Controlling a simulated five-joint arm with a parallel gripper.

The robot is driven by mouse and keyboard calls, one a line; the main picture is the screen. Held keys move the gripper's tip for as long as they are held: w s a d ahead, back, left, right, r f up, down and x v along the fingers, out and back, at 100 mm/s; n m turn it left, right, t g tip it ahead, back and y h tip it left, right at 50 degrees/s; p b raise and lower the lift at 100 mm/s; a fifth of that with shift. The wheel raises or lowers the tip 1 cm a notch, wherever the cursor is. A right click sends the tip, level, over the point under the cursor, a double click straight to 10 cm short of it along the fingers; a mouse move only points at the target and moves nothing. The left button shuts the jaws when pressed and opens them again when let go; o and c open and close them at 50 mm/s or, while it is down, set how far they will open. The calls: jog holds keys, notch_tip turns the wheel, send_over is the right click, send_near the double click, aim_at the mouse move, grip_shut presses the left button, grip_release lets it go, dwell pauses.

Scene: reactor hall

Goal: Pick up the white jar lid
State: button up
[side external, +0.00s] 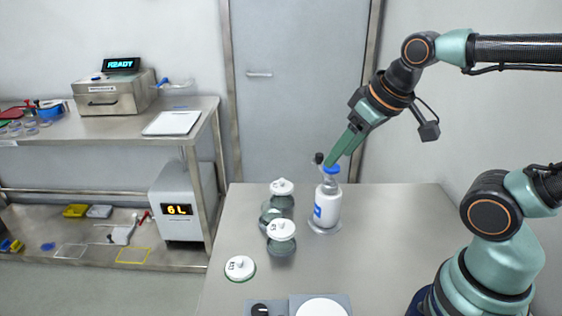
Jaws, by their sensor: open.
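A white round jar lid (240,267) with a dark mark on top and a greenish edge lies near the front left of the metal table (380,245). Two glass jars stand behind it. The nearer jar has a white lid (282,230), and the farther jar has a white lid (281,187). My gripper (332,158) is open and points down and left, with its green fingers by the blue cap of a white bottle (328,205). I cannot tell whether it touches the cap. It is well behind and right of the lid at the front.
The bottle stands on a round base right of the jars. A grey board with a white disc (322,307) and a dark knob (259,310) are at the front edge. A side bench (110,125) stands apart at left.

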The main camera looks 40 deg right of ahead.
jog(key=shift+o, duration=0.3)
jog(key=o, duration=0.6)
jog(key=m+g, duration=0.6)
jog(key=m, duration=1.2)
send_over(239, 260)
jog(key=f, duration=1.8)
jog(key=shift+s+a+f, duration=0.1)
jog(key=shift+a+f, duration=0.1)
jog(key=shift+f, duration=0.2)
jog(key=shift+d+f, duration=0.2)
jog(key=shift+f, duration=2.7)
